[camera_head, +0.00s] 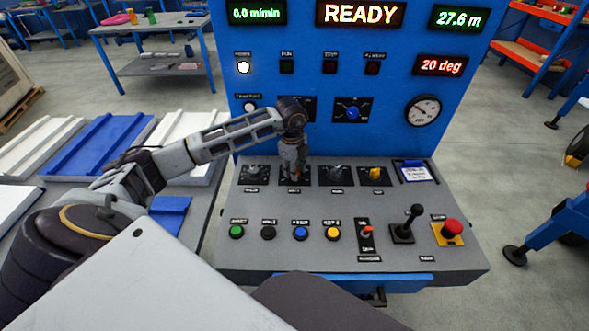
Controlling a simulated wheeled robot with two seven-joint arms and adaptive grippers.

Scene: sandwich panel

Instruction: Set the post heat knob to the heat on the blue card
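My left gripper (293,174) points down at the sloped desk of the blue console, over the second place in a row of knobs. It covers whatever knob is there, and I cannot tell whether its fingers are open or closed around it. Grey knobs show to its left (255,173) and right (336,173), and a yellow knob (375,174) stands further right. Their labels are too small to read, so I cannot tell which is post heat. A card (417,173), white with blue edging, lies at the desk's right; its writing is unreadable. My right gripper is out of view.
Several push buttons (301,233), a joystick (408,226) and a red emergency button (451,228) line the front of the desk. A blue knob (352,112) and a gauge (423,110) sit on the upright panel. The display (361,14) reads READY.

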